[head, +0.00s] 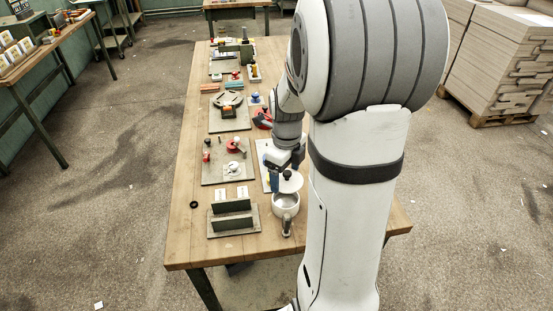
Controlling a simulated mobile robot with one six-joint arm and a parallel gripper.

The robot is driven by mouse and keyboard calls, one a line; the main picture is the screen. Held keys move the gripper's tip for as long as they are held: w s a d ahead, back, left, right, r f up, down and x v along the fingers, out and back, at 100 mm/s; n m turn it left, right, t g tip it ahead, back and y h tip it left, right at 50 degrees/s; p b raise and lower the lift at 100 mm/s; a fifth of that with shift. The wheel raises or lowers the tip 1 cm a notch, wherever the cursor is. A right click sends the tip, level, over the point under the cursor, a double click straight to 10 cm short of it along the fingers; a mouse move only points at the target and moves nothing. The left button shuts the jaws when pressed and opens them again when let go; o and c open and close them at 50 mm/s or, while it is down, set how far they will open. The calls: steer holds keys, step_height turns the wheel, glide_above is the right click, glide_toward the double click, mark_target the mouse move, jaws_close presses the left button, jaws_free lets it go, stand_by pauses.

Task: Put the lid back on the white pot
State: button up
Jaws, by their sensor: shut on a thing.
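The white pot (279,211) stands near the front of the wooden table, with its open top showing and its handle (287,226) pointing toward the front edge. The white lid (292,186) is just behind and above the pot's rim, apart from the opening. My gripper (287,174) points down and is shut on the lid's dark knob. The far side of the lid is partly hidden by my gripper. My arm covers the table to the right of the pot.
A grey stand with upright dark plates (232,225) is close to the left of the pot. Boards with small parts (212,175) lie farther back along the wooden table (185,240). A small black ring (194,204) lies at the left. The front left table corner is clear.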

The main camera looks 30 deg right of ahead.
steer(key=shift+f+b, duration=2.45)
steer(key=shift+f, duration=0.7)
steer(key=shift+w+f, duration=0.1)
steer(key=shift+f, duration=0.05)
steer(key=o, duration=1)
steer(key=shift+c, duration=0.2)
steer(key=shift+r+p, duration=2.65)
steer(key=shift+r, duration=0.9)
